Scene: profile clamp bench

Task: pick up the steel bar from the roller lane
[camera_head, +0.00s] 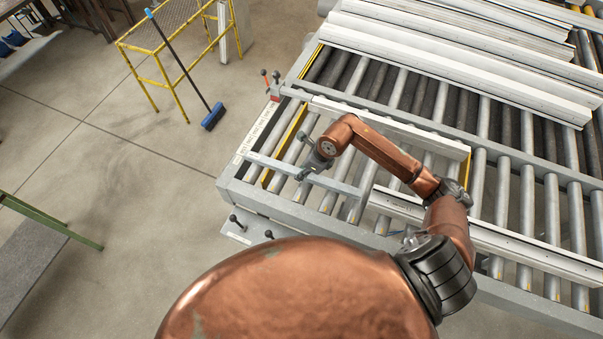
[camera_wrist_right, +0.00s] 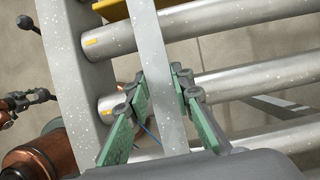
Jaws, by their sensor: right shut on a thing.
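The steel bar (camera_head: 346,186) is a long, flat grey piece lying crosswise over the rollers near the left end of the lane. In the right wrist view the bar (camera_wrist_right: 156,57) runs from the top edge down between the green finger pads. My right gripper (camera_head: 304,173) is shut on the bar; its fingers (camera_wrist_right: 162,92) also show in the right wrist view, one on each side. I cannot tell whether the bar is lifted clear of the rollers. The roller lane (camera_head: 521,219) lies under it. My left gripper is not seen.
Pale profiles (camera_head: 450,66) lie across the rollers at the back. Another long profile (camera_head: 515,243) lies on the lane at front right. Clamp handles (camera_head: 236,222) stand at the near left corner. A yellow-framed stand (camera_head: 160,52) and blue broom (camera_head: 213,116) are on the open floor at left.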

